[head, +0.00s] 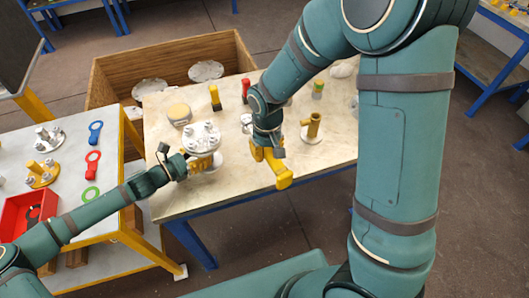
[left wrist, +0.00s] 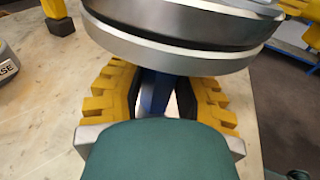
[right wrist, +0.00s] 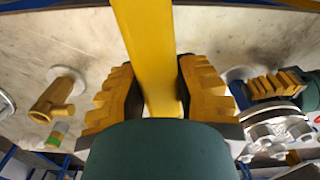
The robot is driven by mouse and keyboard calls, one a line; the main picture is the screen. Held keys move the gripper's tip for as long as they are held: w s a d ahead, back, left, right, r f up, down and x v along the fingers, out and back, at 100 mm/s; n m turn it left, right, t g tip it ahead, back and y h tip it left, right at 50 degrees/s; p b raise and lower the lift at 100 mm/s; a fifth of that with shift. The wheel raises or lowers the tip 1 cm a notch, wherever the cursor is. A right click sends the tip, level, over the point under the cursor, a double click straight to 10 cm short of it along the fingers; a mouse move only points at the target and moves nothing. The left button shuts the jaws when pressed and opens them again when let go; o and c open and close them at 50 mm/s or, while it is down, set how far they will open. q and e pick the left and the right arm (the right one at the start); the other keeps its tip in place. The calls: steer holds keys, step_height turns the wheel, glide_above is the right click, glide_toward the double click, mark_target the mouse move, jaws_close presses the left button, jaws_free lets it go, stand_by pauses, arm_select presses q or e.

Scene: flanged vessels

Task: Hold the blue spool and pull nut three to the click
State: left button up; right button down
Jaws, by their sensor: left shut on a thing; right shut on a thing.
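The blue spool (left wrist: 155,92) shows as a narrow blue pipe below two grey flange discs (left wrist: 165,45) in the left wrist view. My left gripper (head: 190,163) is shut around this pipe, under the flange top (head: 202,133) that carries several nuts. In the right wrist view the flange with its nuts (right wrist: 277,133) stands at the right. I cannot tell which nut is number three. My right gripper (right wrist: 155,85) is shut on a yellow bar-shaped tool (head: 282,177), held over the table's front part, apart from the flange. The tool's far end is hidden.
The pale table (head: 240,195) also holds a brass-coloured pipe fitting (head: 312,127), a black-and-yellow piece (head: 215,98), a red piece (head: 246,88) and a round tan-topped piece (head: 179,113). A wooden crate (head: 110,68) stands behind. A side table at left holds a red tray (head: 15,222) and coloured ring tools.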

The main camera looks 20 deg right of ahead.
steer(key=w+a+r+n, duration=0.2)
steer(key=a+r+n, duration=0.25)
steer(key=r, duration=0.45)
steer(key=s+a+r+n, duration=0.3)
steer(key=a, duration=0.2)
steer(key=shift+s+a+f, duration=0.1)
steer(key=shift+f, duration=0.95)
steer(key=shift+s+a+f, duration=0.1)
steer(key=shift+f, duration=0.9)
steer(key=shift+f, duration=0.35)
steer(key=shift+f, duration=0.95)
steer(key=shift+s+m, duration=0.1)
steer(key=shift+m, duration=0.15)
